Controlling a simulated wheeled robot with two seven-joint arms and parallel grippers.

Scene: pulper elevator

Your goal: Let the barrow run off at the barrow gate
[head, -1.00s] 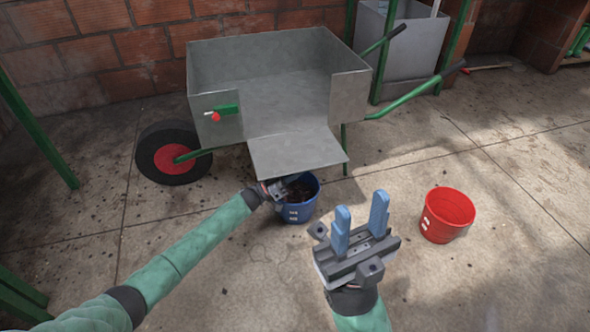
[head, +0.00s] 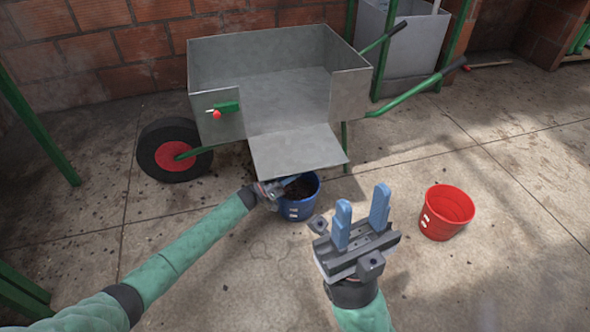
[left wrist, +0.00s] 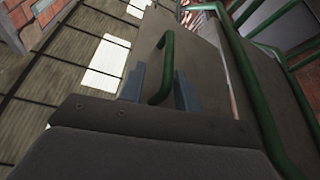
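The grey metal barrow (head: 225,65) stands on its wheel and legs by the brick wall. Its front gate (head: 298,150) hangs open, sloping outward and down like a chute; its face and the tray floor look bare. A blue bucket (head: 300,208) with dark stuff in it stands under the gate's lip. My left gripper (head: 290,183) is under the gate, at the bucket's rim. In the left wrist view, its blue fingers stand apart on either side of a green bent handle (left wrist: 166,60), with gaps showing. My right gripper (head: 361,222) is open and empty, fingers up.
A red bucket (head: 447,212) stands on the floor to the right. A green latch with a red knob (head: 217,115) is on the barrow's front left. The black wheel (head: 172,150) is at left. A grey bin (head: 405,45) and green posts stand behind. The right foreground floor is clear.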

